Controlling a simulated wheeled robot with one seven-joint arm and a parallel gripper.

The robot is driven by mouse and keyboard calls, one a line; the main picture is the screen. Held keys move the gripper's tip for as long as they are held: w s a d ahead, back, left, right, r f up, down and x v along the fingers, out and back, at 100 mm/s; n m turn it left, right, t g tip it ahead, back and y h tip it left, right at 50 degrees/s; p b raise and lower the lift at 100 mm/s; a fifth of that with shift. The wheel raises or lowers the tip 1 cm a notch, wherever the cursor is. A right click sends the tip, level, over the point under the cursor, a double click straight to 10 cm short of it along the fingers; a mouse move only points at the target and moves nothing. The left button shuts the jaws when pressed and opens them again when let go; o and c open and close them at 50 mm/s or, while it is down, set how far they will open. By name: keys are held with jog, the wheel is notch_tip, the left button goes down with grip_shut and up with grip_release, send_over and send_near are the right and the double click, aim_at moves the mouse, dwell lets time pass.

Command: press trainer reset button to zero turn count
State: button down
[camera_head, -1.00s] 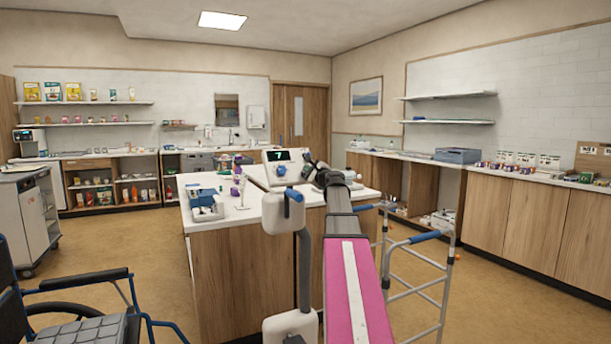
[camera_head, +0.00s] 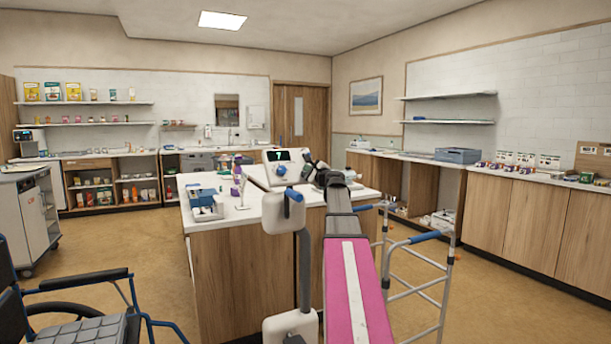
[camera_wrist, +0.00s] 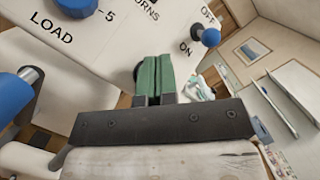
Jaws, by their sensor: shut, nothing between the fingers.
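The trainer (camera_head: 258,178) is a white console on the island counter, with a dark display (camera_head: 279,156) lit by a green digit that looks like 7. In the wrist view its white panel (camera_wrist: 112,45) carries the words LOAD, part of TURNS, OFF and ON. A blue knob (camera_wrist: 76,5) is at the top left and a blue-tipped switch (camera_wrist: 210,37) at the right. My gripper (camera_wrist: 153,72) has green fingers shut together at the panel's lower edge. A dark round part (camera_wrist: 137,72) is mostly hidden behind them; I cannot tell whether it is the reset button or is touched.
The island counter (camera_head: 232,214) also bears a blue and white device (camera_head: 204,203) at its left. A walking frame (camera_head: 420,275) stands to the right and a wheelchair (camera_head: 75,310) at the lower left.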

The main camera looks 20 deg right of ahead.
jog(key=shift+w+f, duration=0.25)
jog(key=shift+w, duration=0.05)
jog(key=shift+w+f, duration=0.25)
jog(key=shift+w, duration=0.05)
dwell(0.8)
jog(key=shift+s+r, duration=0.1)
dwell(0.3)
jog(key=shift+s+r, duration=0.4)
jog(key=shift+s, duration=0.1)
jog(key=s+r, duration=0.1)
jog(key=s, duration=0.1)
jog(key=s+r, duration=0.2)
jog(key=shift+d, duration=0.2)
dwell(0.4)
dwell(0.7)
